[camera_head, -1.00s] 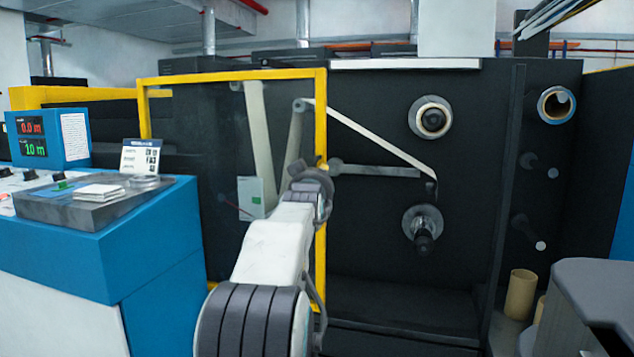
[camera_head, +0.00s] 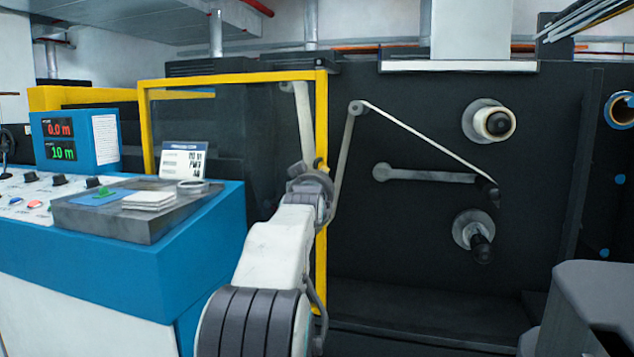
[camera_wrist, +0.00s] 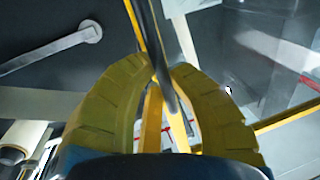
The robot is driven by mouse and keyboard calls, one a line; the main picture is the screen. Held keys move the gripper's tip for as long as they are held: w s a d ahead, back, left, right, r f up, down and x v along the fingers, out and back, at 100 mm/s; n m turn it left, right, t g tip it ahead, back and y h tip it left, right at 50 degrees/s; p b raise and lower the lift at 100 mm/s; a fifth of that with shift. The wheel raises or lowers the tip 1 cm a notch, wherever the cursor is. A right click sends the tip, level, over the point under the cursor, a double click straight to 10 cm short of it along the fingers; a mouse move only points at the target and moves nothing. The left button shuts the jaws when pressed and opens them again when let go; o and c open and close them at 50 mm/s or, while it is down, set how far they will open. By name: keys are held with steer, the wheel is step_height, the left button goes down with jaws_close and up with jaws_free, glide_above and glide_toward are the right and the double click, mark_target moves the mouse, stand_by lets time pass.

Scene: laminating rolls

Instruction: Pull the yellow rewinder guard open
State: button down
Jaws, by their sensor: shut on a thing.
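The yellow rewinder guard (camera_head: 240,77) is a yellow frame around a dark see-through panel. It stands in front of the machine's dark face, left of the lower shaft (camera_head: 474,236). My gripper (camera_head: 318,165) is at the guard's right upright, at about mid height. In the wrist view my gripper (camera_wrist: 166,70) has its two olive-yellow fingers shut around a dark bar (camera_wrist: 160,45), with yellow frame bars beside and behind it. The exact contact is partly hidden by the fingers. The web roller arm and shafts stand uncovered to the right of the guard.
A blue control console (camera_head: 215,225) with a grey tray (camera_head: 140,215) stands close at left, near my arm. A pale web (camera_head: 425,145) runs to a roller arm (camera_head: 430,177). An upper roll (camera_head: 492,122) sticks out. A dark grey block (camera_head: 592,310) is at lower right.

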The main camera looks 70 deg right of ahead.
steer(key=c, duration=1.1)
jaws_free()
steer(key=shift+a, duration=0.1)
steer(key=shift+s+a, duration=0.4)
steer(key=shift+a, duration=1.55)
steer(key=shift+s+a, duration=0.4)
steer(key=shift+a, duration=1.55)
steer(key=shift+s+a, duration=0.4)
steer(key=shift+a, duration=1.55)
